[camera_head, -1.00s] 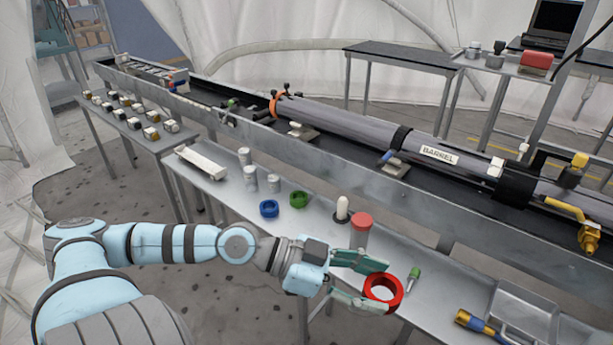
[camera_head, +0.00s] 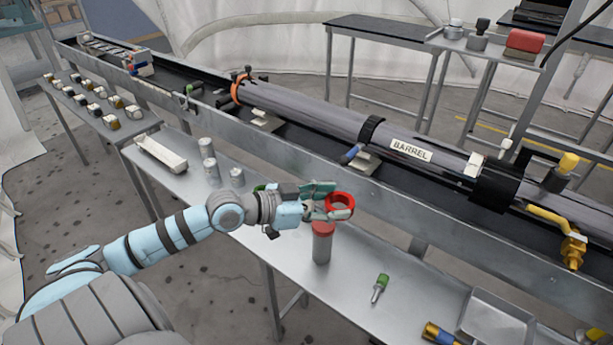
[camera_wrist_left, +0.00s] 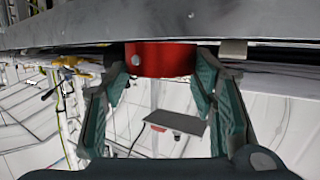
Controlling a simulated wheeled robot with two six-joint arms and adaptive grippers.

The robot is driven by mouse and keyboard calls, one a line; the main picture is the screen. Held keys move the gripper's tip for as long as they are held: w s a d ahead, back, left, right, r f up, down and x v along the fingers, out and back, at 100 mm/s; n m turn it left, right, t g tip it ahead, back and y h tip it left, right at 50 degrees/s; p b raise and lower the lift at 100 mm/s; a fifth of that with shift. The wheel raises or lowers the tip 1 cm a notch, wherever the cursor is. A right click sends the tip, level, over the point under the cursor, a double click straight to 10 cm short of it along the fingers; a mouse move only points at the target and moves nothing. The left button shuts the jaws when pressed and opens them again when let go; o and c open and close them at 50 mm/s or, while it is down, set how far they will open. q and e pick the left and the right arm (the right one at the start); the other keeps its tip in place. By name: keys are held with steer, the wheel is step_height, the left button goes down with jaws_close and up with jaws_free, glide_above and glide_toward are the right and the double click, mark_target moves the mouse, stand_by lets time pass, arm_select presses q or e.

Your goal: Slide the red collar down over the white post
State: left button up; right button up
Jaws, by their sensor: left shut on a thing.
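The red collar (camera_head: 351,201) is an open ring between the two fingertips of my left gripper (camera_head: 337,202), which is shut on it. The collar is held raised above the steel bench, apart from its top. In the left wrist view the collar (camera_wrist_left: 160,58) spans between the green-padded fingers (camera_wrist_left: 160,75). In the head view the white post is hidden behind my left gripper and collar; I cannot tell how they line up. My right gripper is not in view.
A grey cylinder with a red top (camera_head: 321,248) stands just below the gripper. A green-handled tool (camera_head: 381,283) and metal tray (camera_head: 495,322) lie to the right on the bench (camera_head: 345,288). Grey cylinders (camera_head: 208,160) stand to the left. The long barrel (camera_head: 320,118) runs behind.

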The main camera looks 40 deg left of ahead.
arm_select(q)
steer(key=w+a+f+n+y, duration=0.3)
steer(key=w+a+n+y, duration=0.1)
steer(key=a+y, duration=0.1)
steer(key=w+a+f+n+t+y, duration=0.1)
steer(key=w+a+f+n+y, duration=0.2)
steer(key=a, duration=0.5)
steer(key=w+n+y, duration=0.1)
steer(key=y, duration=0.1)
steer(key=shift+w+a+f+n+y, duration=0.25)
steer(key=shift+w+a+n+y, duration=0.05)
steer(key=shift+w+n, duration=0.1)
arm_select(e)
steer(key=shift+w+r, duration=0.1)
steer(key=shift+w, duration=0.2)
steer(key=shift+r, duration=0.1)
arm_select(q)
steer(key=shift+f+b, duration=1.65)
steer(key=shift+f, duration=1.75)
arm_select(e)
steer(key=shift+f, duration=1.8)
arm_select(q)
steer(key=shift+f, duration=0.15)
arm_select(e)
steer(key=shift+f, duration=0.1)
